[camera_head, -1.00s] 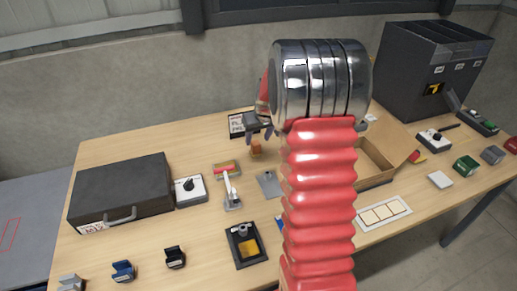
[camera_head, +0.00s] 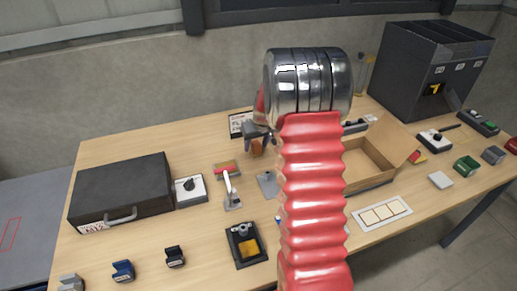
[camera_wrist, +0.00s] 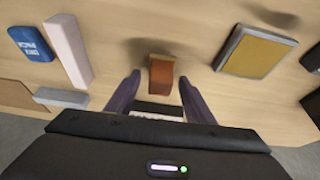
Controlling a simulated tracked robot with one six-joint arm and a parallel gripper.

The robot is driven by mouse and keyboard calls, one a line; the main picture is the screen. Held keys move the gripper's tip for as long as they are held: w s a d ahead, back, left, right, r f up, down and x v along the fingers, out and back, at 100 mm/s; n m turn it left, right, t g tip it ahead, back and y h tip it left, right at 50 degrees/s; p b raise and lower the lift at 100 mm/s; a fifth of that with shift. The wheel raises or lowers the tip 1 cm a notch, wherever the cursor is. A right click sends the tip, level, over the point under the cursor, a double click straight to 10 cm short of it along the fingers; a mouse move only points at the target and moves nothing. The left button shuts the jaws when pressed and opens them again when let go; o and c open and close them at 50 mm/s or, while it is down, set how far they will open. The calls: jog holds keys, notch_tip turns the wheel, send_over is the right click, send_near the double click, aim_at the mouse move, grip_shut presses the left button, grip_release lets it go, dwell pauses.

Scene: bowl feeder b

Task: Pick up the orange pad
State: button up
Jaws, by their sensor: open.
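The orange pad shows in the wrist view as a small upright orange-brown block (camera_wrist: 161,76), in the middle ahead of my gripper. In the head view the orange pad (camera_head: 256,148) is at the back middle of the table, partly hidden by my fingers. My gripper (camera_wrist: 158,82) is open and empty, with one dark finger on each side of the pad's near end. I see gaps between the pad and both fingers. In the head view my gripper (camera_head: 258,138) is just over the pad; I cannot tell its exact height.
A yellow pad in a grey frame (camera_wrist: 254,53) lies to the right in the wrist view. A blue pack (camera_wrist: 31,43) and a pale bar (camera_wrist: 69,50) lie left. In the head view an open cardboard box (camera_head: 372,160) stands right and a dark case (camera_head: 120,190) left.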

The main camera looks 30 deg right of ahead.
aim_at(256, 143)
dwell(0.3)
grip_shut()
dwell(0.5)
jog(key=shift+r, duration=0.15)
notch_tip(256, 143, up, 10)
jog(key=shift+f, duration=0.1)
dwell(0.6)
jog(key=c, duration=0.6)
grip_release()
jog(key=c, duration=0.4)
